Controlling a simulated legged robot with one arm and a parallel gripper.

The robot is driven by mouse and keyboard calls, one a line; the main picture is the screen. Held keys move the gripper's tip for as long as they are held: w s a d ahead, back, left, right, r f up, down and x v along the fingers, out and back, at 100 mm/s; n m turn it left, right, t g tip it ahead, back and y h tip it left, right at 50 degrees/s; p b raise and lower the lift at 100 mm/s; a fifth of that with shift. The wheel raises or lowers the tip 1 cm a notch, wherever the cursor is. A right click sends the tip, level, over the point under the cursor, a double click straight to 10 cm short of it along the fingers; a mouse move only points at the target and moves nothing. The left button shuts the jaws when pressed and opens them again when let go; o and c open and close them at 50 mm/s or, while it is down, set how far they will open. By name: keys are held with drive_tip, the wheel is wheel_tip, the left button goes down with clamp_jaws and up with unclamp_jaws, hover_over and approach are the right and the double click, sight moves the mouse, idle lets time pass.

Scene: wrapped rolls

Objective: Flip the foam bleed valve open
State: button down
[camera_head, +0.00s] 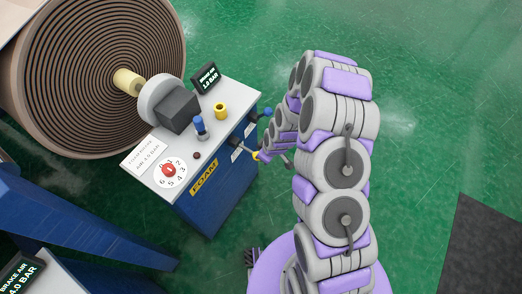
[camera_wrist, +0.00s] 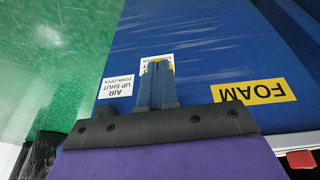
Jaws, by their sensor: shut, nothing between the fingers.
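The foam cabinet (camera_head: 218,196) is a blue box with a pale top and a yellow FOAM label (camera_head: 203,178) on its front face. My gripper (camera_head: 262,156) is at that front face; in the wrist view my gripper (camera_wrist: 158,66) has its two blue fingers together, empty. Another white label (camera_wrist: 115,87) reads AIR, UP SHUT, DOWN OPEN.
Black knobs (camera_head: 233,142) jut from the front. A large roll (camera_head: 75,75) stands left.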

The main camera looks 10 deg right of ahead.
drive_tip(key=shift+s+d+f, duration=0.15)
drive_tip(key=shift+s+f, duration=0.05)
drive_tip(key=shift+f, duration=0.9)
